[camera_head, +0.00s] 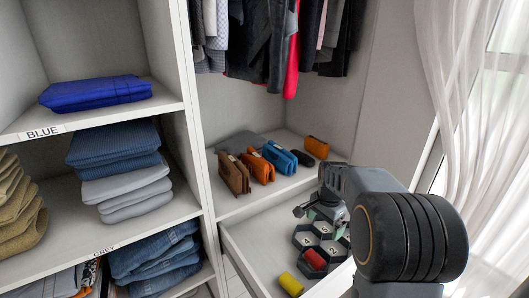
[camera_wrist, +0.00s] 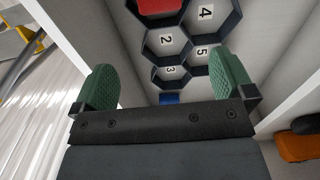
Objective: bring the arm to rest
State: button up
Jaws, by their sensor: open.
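My gripper (camera_head: 317,208) is in the right half of the head view, above an open drawer (camera_head: 252,256). In the wrist view my gripper (camera_wrist: 168,88) shows two green finger pads spread wide apart with nothing between them. Beyond the fingers lies a dark hexagonal organizer (camera_wrist: 187,50) with numbered cells. It also shows in the head view (camera_head: 301,238), partly hidden by my arm. A red item (camera_head: 314,259) sits in one of its cells.
Bags stand on the shelf behind, including a brown one (camera_head: 234,174) and a blue one (camera_head: 279,158). Clothes hang above. Folded clothes fill the left cubbies. A sheer curtain (camera_head: 470,110) hangs at right.

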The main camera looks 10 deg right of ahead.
jog(key=s+a+r+n+t+p, duration=0.1)
jog(key=s+a+r+n+p, duration=0.2)
jog(key=r+p, duration=0.4)
jog(key=s+a+r+n+t+p, duration=0.1)
jog(key=s+a+r+n+p, duration=0.3)
jog(key=s+r+p, duration=0.3)
jog(key=s+a+r+n+t+p, duration=0.1)
jog(key=s+a+r+n+p, duration=0.3)
jog(key=r, duration=0.7)
jog(key=s+n+p, duration=0.2)
jog(key=p, duration=0.1)
jog(key=shift+s+t, duration=0.3)
jog(key=shift+s, duration=0.05)
jog(key=shift+r, duration=0.1)
jog(key=shift+c, duration=0.2)
